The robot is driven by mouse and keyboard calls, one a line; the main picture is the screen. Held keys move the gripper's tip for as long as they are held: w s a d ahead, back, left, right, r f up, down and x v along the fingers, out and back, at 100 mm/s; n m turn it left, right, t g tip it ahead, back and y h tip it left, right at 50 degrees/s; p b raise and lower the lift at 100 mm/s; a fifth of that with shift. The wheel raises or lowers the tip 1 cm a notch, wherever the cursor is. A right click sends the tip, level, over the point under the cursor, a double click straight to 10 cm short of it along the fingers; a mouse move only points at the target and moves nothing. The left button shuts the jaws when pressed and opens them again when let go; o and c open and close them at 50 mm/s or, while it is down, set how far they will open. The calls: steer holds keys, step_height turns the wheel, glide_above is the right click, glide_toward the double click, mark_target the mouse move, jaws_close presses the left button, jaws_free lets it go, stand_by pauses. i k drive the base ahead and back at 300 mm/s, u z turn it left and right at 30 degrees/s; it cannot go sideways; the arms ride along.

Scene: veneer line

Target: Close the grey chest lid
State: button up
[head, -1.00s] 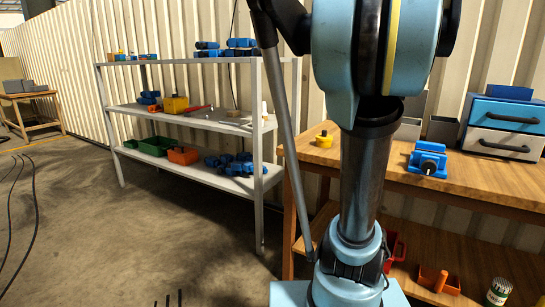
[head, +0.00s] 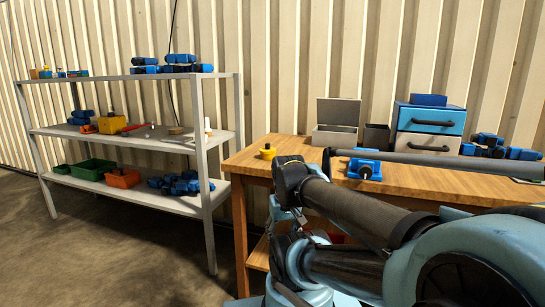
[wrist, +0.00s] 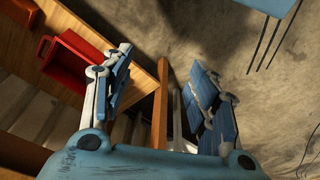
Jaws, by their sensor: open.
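The grey chest (head: 334,138) stands at the back of the wooden workbench in the head view. Its lid (head: 338,112) is open, standing upright at the back of the box. My gripper (wrist: 165,95) shows in the wrist view with its two blue-padded fingers spread apart and nothing between them. It points down past the workbench's wooden edge toward the floor, away from the chest. The chest does not show in the wrist view. I cannot make out the gripper in the head view, where my arm fills the lower right.
On the workbench (head: 245,163), a dark open box (head: 376,137) and a blue-and-white drawer unit (head: 428,133) stand right of the chest. A yellow object (head: 268,152) and a blue vise (head: 363,168) sit nearer. A loaded metal shelf (head: 135,137) stands left. A red bin (wrist: 78,62) shows below.

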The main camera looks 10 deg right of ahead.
mark_target(335, 111)
steer(key=z, duration=1.85)
steer(key=k, duration=1.25)
steer(key=u, duration=0.8)
steer(key=i, duration=0.95)
